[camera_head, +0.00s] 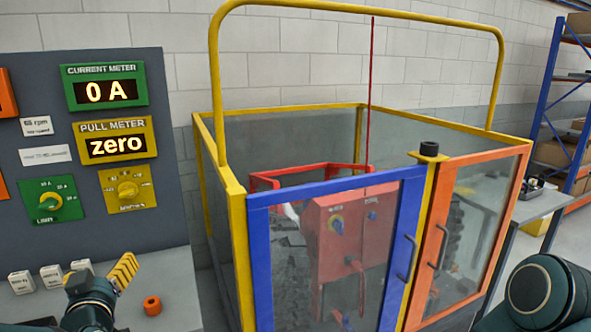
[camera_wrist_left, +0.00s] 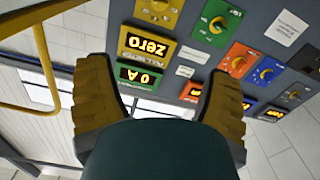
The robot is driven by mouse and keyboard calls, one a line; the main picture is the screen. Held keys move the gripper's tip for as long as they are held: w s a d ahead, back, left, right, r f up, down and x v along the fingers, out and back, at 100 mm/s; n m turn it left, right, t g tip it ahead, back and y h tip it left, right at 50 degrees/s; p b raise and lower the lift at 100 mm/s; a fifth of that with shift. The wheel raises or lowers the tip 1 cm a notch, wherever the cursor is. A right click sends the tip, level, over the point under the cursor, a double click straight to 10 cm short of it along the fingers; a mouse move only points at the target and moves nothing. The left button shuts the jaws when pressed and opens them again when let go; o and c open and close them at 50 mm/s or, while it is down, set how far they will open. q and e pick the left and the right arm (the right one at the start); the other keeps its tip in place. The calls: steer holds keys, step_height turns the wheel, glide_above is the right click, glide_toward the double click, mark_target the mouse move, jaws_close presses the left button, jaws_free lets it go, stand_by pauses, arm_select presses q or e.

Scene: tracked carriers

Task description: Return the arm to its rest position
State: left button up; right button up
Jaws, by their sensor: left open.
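My left gripper (camera_head: 124,270) shows at the lower left of the head view, its yellow ribbed fingers tilted up above the grey bench in front of the control panel (camera_head: 97,205). In the left wrist view the gripper (camera_wrist_left: 160,78) has its two yellow fingers wide apart with nothing between them. The panel (camera_wrist_left: 196,45) appears upside down beyond them. A dark teal part of my right arm shows at the lower right of the head view; its gripper is out of view.
An orange ring-like piece (camera_head: 152,305) and several white labelled blocks (camera_head: 51,278) are on the bench. A yellow-framed enclosure (camera_head: 240,240) with a blue door (camera_head: 258,265) and an orange door (camera_head: 524,165) stands at centre. A grey table (camera_head: 540,205) and a shelf rack (camera_head: 553,70) are right.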

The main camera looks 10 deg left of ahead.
arm_select(q)
steer(key=w+d+f+m+g+h, duration=0.1)
steer(key=d+f+m+g+h, duration=0.2)
steer(key=d+f, duration=0.7)
steer(key=w+d+f+m+g+h, duration=0.1)
steer(key=d+f+g+h, duration=0.35)
steer(key=f, duration=0.95)
steer(key=s+d+f+m+g+h, duration=0.2)
steer(key=s+d+f+g+h, duration=0.3)
steer(key=s+d+f, duration=0.8)
steer(key=d+f+g, duration=0.1)
steer(key=d+f, duration=0.1)
steer(key=d, duration=0.2)
steer(key=shift+s+f+g, duration=0.15)
steer(key=shift+s+g, duration=0.2)
steer(key=shift+a, duration=0.15)
